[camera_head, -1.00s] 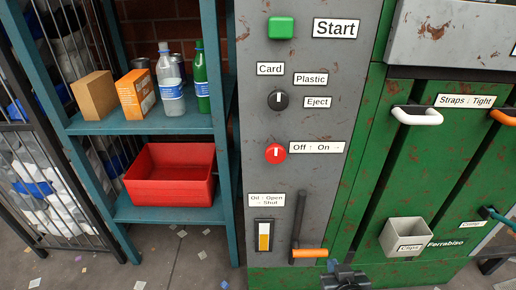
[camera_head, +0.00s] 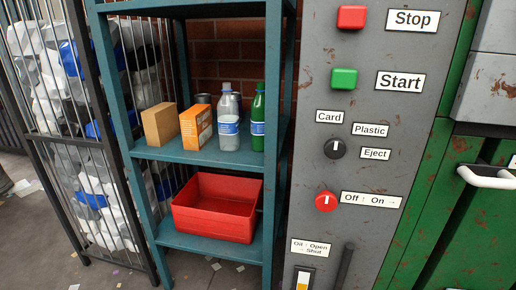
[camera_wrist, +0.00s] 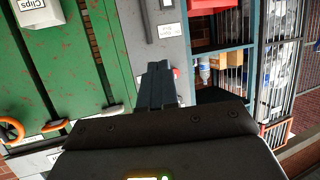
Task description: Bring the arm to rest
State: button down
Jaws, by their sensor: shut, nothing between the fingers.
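My gripper (camera_wrist: 157,88) shows only in the wrist view, at the middle. Its dark fingers are together with nothing between them. They point toward the grey control panel (camera_wrist: 173,50), which appears upside down there; I cannot tell the gap between them. In the head view neither my arm nor my gripper shows. The grey panel (camera_head: 395,75) there carries a red Stop button (camera_head: 351,17), a green Start button (camera_head: 344,79), a black selector knob (camera_head: 335,149) and a red Off/On knob (camera_head: 326,201).
A teal shelf (camera_head: 190,152) left of the panel holds boxes, bottles and a red bin (camera_head: 215,210). A barred cage (camera_head: 85,160) of plastic waste stands further left. The green machine (camera_head: 438,200) is on the right. A dark lever (camera_head: 345,268) sticks up at the panel's bottom.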

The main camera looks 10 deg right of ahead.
jog(key=s+r+p, duration=0.1)
jog(key=r+p, duration=0.6)
jog(key=r, duration=0.3)
jog(key=s+r+p, duration=0.2)
jog(key=r+p, duration=0.5)
jog(key=r, duration=0.2)
jog(key=shift+s+r+t, duration=0.25)
jog(key=shift+r+t, duration=0.05)
jog(key=shift+r, duration=0.05)
jog(key=shift+a, duration=0.1)
dwell(1.1)
